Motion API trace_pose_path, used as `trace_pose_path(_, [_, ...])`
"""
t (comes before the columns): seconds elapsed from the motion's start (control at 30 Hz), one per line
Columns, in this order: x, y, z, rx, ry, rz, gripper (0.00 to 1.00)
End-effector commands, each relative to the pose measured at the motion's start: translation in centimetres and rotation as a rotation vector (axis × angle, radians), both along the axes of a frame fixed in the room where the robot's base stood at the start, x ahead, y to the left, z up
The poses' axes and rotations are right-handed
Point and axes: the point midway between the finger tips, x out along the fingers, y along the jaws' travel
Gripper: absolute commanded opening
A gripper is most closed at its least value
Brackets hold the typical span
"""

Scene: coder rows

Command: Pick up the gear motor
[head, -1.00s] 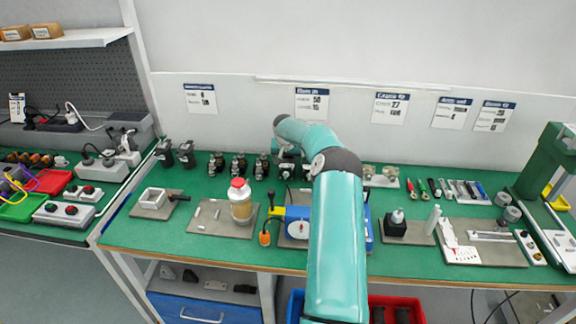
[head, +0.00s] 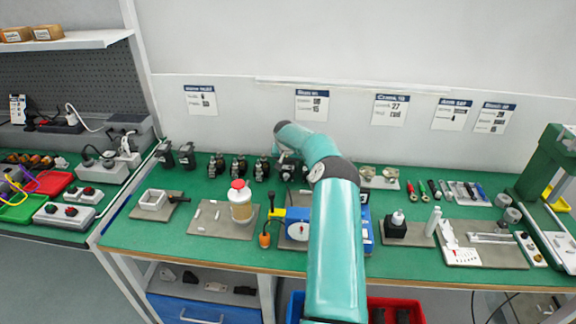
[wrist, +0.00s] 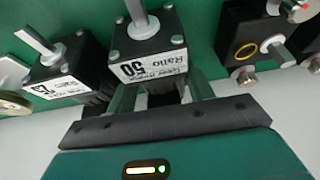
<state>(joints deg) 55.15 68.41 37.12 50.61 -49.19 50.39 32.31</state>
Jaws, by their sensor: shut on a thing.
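In the wrist view a dark gear motor (wrist: 150,48) with a grey shaft and a white label reading "Ratio 50" sits between the fingers of my gripper (wrist: 160,92). The gripper is shut on its body, one finger on each side. The shaft and square front face stay clear of the fingers; the rear part is hidden by the gripper. A similar gear motor (wrist: 65,70) with a label stands close on the left. In the head view my arm hides most of the gripper and the held motor. Whether the motor touches the bench cannot be told.
In the wrist view, a dark part with a gold ring (wrist: 245,48) is close on the right. In the head view, the green bench (head: 135,232) holds a row of dark motors (head: 238,166), a white bottle with a red cap (head: 240,202) and a blue-yellow device (head: 298,230).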

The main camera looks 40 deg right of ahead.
Motion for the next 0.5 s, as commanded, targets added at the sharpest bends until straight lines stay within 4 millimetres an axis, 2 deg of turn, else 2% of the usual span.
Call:
trace_pose_path(0.17, [0.1,-0.1,1.5,-0.007,-0.004,0.000,0.27])
trace_pose_path(0.3, [0.1,-0.1,3.8,-0.007,-0.007,-0.001,0.27])
trace_pose_path(0.5, [-1.4,1.5,6.2,-0.008,-0.003,0.002,0.27])
